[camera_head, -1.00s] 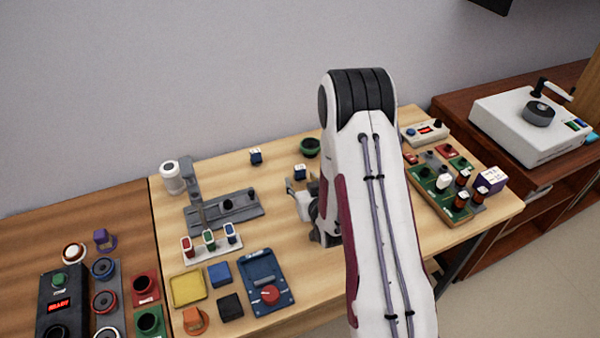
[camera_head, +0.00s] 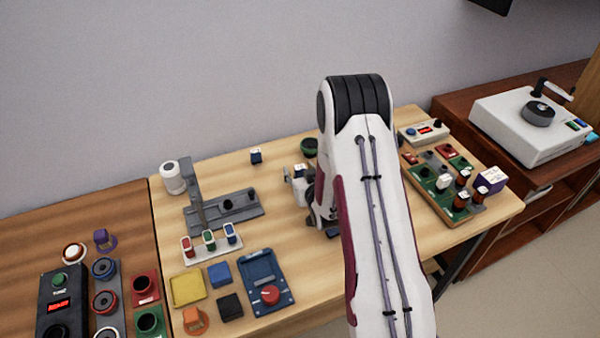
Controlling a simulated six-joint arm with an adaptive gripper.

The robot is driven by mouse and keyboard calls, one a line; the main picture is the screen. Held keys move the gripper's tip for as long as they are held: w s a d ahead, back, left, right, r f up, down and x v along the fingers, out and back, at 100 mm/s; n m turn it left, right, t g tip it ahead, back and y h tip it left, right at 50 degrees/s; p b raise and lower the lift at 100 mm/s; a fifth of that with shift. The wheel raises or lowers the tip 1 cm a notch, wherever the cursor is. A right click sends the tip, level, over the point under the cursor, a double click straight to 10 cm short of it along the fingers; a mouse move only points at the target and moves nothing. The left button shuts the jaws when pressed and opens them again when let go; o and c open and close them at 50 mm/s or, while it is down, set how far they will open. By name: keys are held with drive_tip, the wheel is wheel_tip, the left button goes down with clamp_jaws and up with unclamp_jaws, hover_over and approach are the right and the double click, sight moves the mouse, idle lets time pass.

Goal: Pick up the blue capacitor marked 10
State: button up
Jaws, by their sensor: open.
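A small dark blue block with a white marked top (camera_head: 256,156) stands upright at the back of the middle table; its marking is too small to read. My gripper (camera_head: 296,178) is open, low over the table to the right of that block and apart from it. A second blue block with a white top stood by the gripper earlier. Now only a small pale patch shows there, and I cannot tell whether the block is between the fingers. My own arm hides much of the gripper.
A dark green round holder (camera_head: 309,146) stands just behind my gripper. A grey stand (camera_head: 236,207) is to the left, with a white rack of small coloured parts (camera_head: 211,247) in front. A board of several components (camera_head: 433,186) lies right of my arm.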

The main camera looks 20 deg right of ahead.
sight(300, 165)
idle(0.4)
drive_tip(key=c, duration=1.2)
drive_tip(key=shift+r, duration=0.15)
drive_tip(key=shift+r, duration=4.85)
